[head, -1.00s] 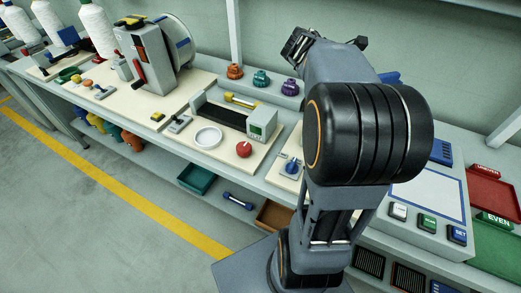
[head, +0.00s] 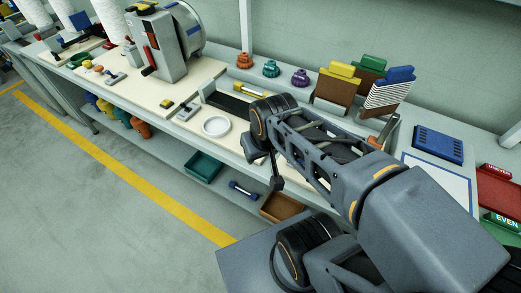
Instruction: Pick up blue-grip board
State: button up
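The blue-grip board (head: 388,97) stands upright in a rack at the back right of the bench. It has a blue grip on top and a pale striped body. Brown boards with a yellow grip (head: 342,69) and a green grip (head: 370,64) stand to its left. My gripper (head: 266,165) is at the left end of my arm, over the bench's front edge, well left of the boards and apart from them. Its fingers are dark and seen at a poor angle, so its opening is unclear. I see nothing held. My arm hides the foot of the rack.
A white round dish (head: 215,126) and a yellow-ended rod (head: 250,90) lie left of my arm. Several coloured knobs (head: 271,68) line the back. A blue block (head: 437,145) and red tray (head: 498,188) are at the right. A lower shelf holds a teal bin (head: 203,167).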

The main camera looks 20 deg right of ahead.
aim_at(386, 96)
jog(key=k, duration=0.5)
jog(key=z, duration=1.5)
jog(key=k, duration=0.5)
jog(key=u, duration=1.9)
jog(key=i, duration=1.35)
jog(key=z, duration=2.45)
